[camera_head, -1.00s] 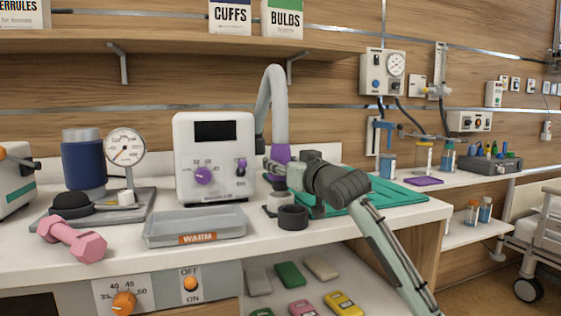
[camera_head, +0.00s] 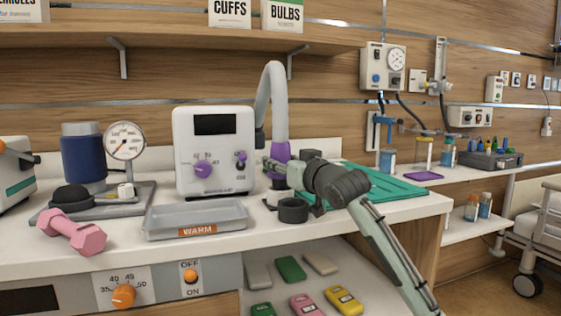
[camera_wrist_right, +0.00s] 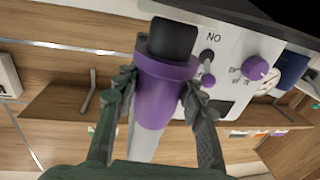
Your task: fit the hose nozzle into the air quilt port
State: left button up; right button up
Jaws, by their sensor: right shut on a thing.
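The hose nozzle (camera_head: 281,152) is a purple sleeve on the end of a pale grey hose (camera_head: 279,90). It points down beside the white warmer unit. My right gripper (camera_head: 273,166) is shut around the purple sleeve. In the right wrist view the nozzle (camera_wrist_right: 163,92) sits between both fingers, and its black tip (camera_wrist_right: 173,38) sticks out past them. My left gripper is not in view.
The white unit (camera_head: 215,123) with purple knobs stands just left of the nozzle. A black ring (camera_head: 293,210) lies in front, near the counter edge. A grey tray (camera_head: 160,220) is at front left. A green mat (camera_head: 405,187) lies to the right.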

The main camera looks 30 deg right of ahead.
jog(key=shift+f+b, duration=0.3)
jog(key=shift+f, duration=0.35)
jog(key=o, duration=1.2)
jog(key=shift+f, duration=0.1)
jog(key=shift+s, duration=0.1)
jog(key=s, duration=0.8)
jog(key=s+a, duration=0.1)
jog(key=s, duration=0.3)
